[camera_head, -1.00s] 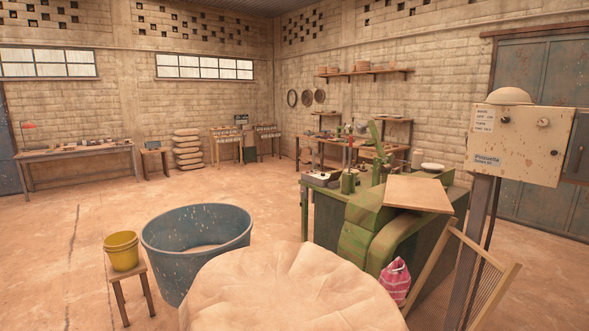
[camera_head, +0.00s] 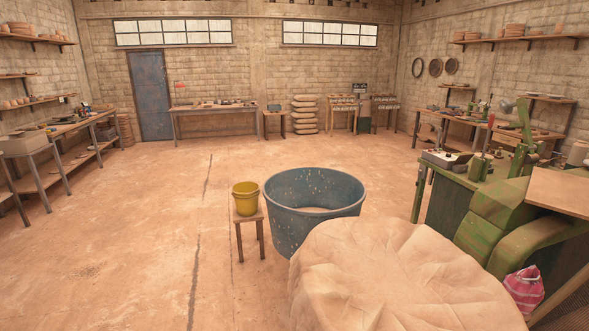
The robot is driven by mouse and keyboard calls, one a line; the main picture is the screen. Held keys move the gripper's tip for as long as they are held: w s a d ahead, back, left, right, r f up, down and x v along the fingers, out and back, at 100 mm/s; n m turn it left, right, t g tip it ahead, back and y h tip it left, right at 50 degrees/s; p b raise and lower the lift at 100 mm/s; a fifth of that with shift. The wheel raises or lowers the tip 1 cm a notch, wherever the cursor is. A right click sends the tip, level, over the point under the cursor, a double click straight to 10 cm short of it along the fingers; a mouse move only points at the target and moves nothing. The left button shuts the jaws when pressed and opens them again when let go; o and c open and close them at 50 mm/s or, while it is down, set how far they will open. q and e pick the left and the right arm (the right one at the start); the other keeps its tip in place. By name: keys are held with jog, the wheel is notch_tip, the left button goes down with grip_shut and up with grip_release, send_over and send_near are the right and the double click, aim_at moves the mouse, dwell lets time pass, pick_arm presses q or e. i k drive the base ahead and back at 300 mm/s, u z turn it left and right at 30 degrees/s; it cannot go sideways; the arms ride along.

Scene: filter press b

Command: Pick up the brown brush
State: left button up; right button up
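I cannot make out a brown brush in this view. Small items too far off to tell apart lie on the workbench (camera_head: 212,108) at the back wall, on the left-hand bench (camera_head: 75,127) and on the bench at the right wall (camera_head: 470,119). Neither of my grippers shows in the head view.
A blue tub (camera_head: 315,215) stands ahead, with a yellow bucket (camera_head: 245,198) on a stool (camera_head: 249,217) to its left. A cloth-covered mound (camera_head: 395,275) is close in front. A green machine (camera_head: 500,215) fills the right. The floor at left is clear.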

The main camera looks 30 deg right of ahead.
aim_at(546, 164)
jog(key=i, duration=7.7)
jog(key=z, duration=2.2)
jog(key=i, duration=2.7)
jog(key=z, duration=0.7)
